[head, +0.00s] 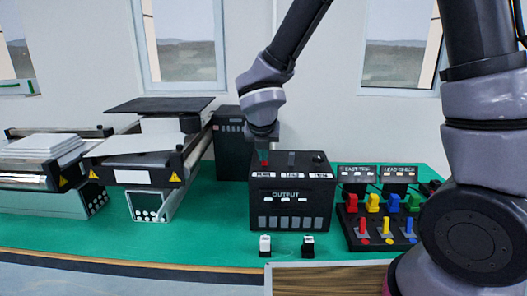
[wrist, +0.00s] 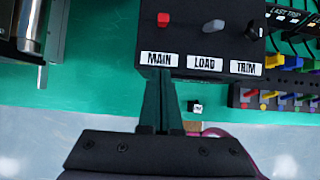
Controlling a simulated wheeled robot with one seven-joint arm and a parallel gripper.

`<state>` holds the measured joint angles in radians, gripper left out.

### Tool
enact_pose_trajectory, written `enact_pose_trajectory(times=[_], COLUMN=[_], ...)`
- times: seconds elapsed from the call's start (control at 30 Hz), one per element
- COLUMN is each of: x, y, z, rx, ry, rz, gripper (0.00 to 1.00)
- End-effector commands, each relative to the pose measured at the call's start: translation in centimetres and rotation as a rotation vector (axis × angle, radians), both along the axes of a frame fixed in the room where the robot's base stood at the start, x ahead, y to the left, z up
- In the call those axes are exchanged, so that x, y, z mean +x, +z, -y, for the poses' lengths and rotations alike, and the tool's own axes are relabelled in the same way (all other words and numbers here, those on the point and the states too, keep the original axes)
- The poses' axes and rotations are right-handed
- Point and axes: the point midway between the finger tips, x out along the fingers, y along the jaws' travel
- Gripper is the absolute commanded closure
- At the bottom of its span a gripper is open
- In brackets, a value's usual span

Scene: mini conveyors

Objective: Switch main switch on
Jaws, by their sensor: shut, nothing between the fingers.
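The main switch (wrist: 163,19) has a red tip and stands at the left of the black control box's top, behind a white MAIN label (wrist: 159,59). In the head view a bit of red (head: 265,157) shows at the box's top left, close to my gripper (head: 262,153). My gripper (wrist: 158,75) is shut and empty. In the wrist view its fingertips lie just below the MAIN label, apart from the red tip in the picture. The lever's lower part is hard to make out.
The box (head: 289,208) also carries a grey LOAD lever (wrist: 213,25) and a black TRIM knob (wrist: 254,29). Coloured switches (head: 384,203) stand to its right. Conveyors (head: 146,165) stand left. Two small white-topped switches (head: 265,244) sit in front. Green tabletop (head: 200,235) is clear at front left.

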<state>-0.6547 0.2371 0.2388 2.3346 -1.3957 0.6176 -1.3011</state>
Motion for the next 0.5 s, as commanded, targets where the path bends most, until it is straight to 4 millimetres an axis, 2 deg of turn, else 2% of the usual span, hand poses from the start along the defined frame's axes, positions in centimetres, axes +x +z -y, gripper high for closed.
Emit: enact_pose_trajectory(times=[0.1,0.3,0.5], x=[1.4,3.7,6.5], y=[-2.4,-5.9,-4.9], z=[0.1,0.2,0.3], rx=[-0.005,-0.004,0.002], ry=[0.0,-0.001,-0.003], rz=[-0.004,-0.004,0.001], gripper=[1.0,1.0,1.0])
